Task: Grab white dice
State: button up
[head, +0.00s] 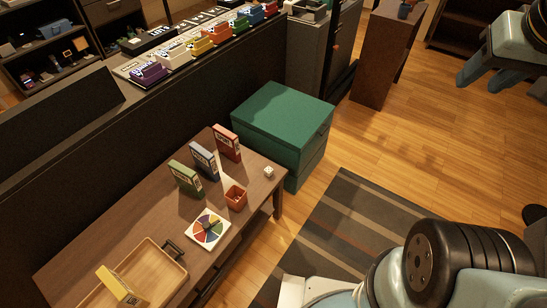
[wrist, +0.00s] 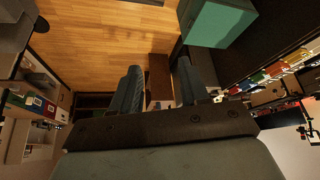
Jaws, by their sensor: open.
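The white dice (head: 269,172) is a small cube on the right end of the low brown table (head: 110,232), near its edge, in the head view. Nothing touches it. My gripper (head: 478,80) is at the upper right of the head view, far from the dice and above floor level. In the wrist view my gripper (wrist: 158,68) shows two blue-grey fingers apart with nothing held between them. I cannot make out the dice in the wrist view.
A green cabinet (head: 284,115) stands behind the table end. Open wooden floor (head: 390,150) lies to the right.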

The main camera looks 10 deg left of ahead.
jog(key=shift+o, duration=0.8)
jog(key=shift+w, duration=0.15)
jog(key=shift+o, duration=1)
jog(key=w+a+f+n+t, duration=0.1)
jog(key=w+f, duration=0.2)
jog(key=w, duration=0.9)
jog(key=shift+w+a+n, duration=0.15)
jog(key=shift+w+n, duration=0.25)
jog(key=w+a+f+n+t+y, duration=0.15)
jog(key=w+a+f, duration=0.25)
jog(key=w+f, duration=0.4)
jog(key=w+a+f+n+y, duration=0.1)
jog(key=w+a+f+n, duration=0.25)
jog(key=w+f, duration=0.4)
jog(key=w+a+f+n+t+y, duration=0.1)
jog(key=w+a+f, duration=0.4)
jog(key=w+f, duration=0.25)
jog(key=n+g+y, duration=0.3)
jog(key=n+y, duration=0.2)
jog(key=y, duration=0.4)
send_near(272, 172)
jog(key=shift+h, duration=0.35)
jog(key=x, duration=0.7)
jog(key=r+x, duration=0.1)
jog(key=x, duration=0.3)
jog(key=shift+s+a, duration=0.1)
jog(key=shift+a, duration=0.2)
